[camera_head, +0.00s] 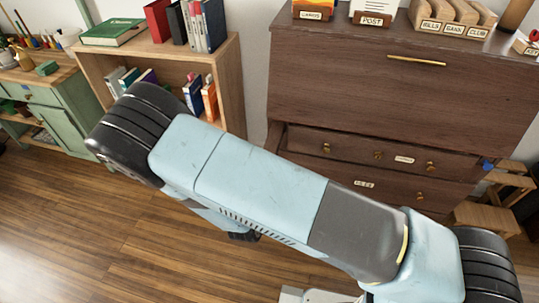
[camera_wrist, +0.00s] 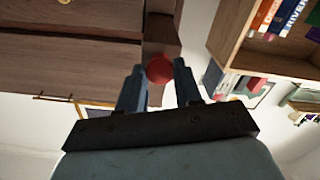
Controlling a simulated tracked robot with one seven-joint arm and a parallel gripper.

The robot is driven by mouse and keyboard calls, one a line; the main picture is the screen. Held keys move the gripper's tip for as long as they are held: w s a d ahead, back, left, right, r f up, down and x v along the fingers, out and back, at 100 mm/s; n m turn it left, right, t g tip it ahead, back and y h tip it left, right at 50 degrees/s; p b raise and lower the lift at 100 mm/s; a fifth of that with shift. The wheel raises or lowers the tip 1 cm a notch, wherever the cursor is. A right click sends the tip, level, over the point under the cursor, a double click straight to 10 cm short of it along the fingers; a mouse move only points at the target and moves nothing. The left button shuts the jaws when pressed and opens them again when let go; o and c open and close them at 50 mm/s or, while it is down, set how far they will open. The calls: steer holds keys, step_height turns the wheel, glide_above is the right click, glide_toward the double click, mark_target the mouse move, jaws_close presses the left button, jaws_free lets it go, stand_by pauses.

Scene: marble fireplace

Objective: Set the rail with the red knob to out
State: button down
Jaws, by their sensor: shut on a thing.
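The red knob (camera_wrist: 159,70) sits between the two fingers of my gripper (camera_wrist: 160,66) in the wrist view. My gripper is shut on the knob. Behind the knob is the end of a brown wooden rail (camera_wrist: 162,32) beside the dark wooden desk (camera_wrist: 75,50). In the head view the desk (camera_head: 400,85) stands at the upper right, its slanted front closed. My arm crosses the head view and hides my gripper and the red knob there. How far the rail stands out is hard to tell.
A low bookshelf (camera_head: 240,95) with books stands left of the desk. Two drawers (camera_head: 375,153) lie below the desk front. A blue knob (camera_head: 487,165) is at the desk's right side, near a wooden stool (camera_head: 488,215). Wooden floor (camera_head: 90,240) is clear at lower left.

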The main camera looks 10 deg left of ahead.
steer(key=s, duration=0.6)
steer(key=shift+s, duration=0.25)
steer(key=shift+a+f, duration=0.1)
steer(key=c, duration=1.1)
jaws_free()
steer(key=shift+s, duration=0.1)
steer(key=o, duration=0.3)
steer(key=shift+o, duration=0.2)
steer(key=s, duration=1.3)
steer(key=shift+s, duration=0.35)
steer(key=shift+w, duration=0.1)
